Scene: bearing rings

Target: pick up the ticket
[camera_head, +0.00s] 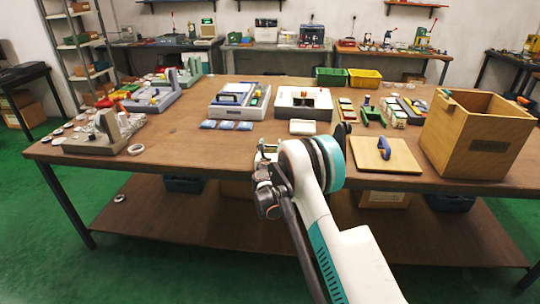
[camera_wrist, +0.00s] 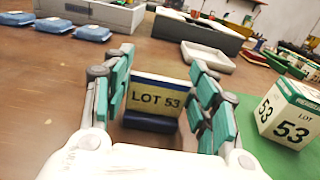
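The ticket (camera_wrist: 156,98) is a small pale card marked "LOT 53" with a dark top edge. It stands upright in a dark blue rounded holder (camera_wrist: 150,122) on the brown table. My gripper (camera_wrist: 160,78) is open in the wrist view, with one teal-padded finger on each side of the ticket. A narrow gap seems to show beside the card; contact is not clear. In the head view my arm hides the ticket and most of my gripper (camera_head: 267,151).
A white-and-green box marked "LOT 53" (camera_wrist: 290,115) stands right of my gripper on a green surface. A shallow white tray (camera_wrist: 207,57) lies beyond. Blue packets (camera_wrist: 88,32) lie at far left. A wooden lid (camera_head: 399,158) and open wooden box (camera_head: 475,138) are at right.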

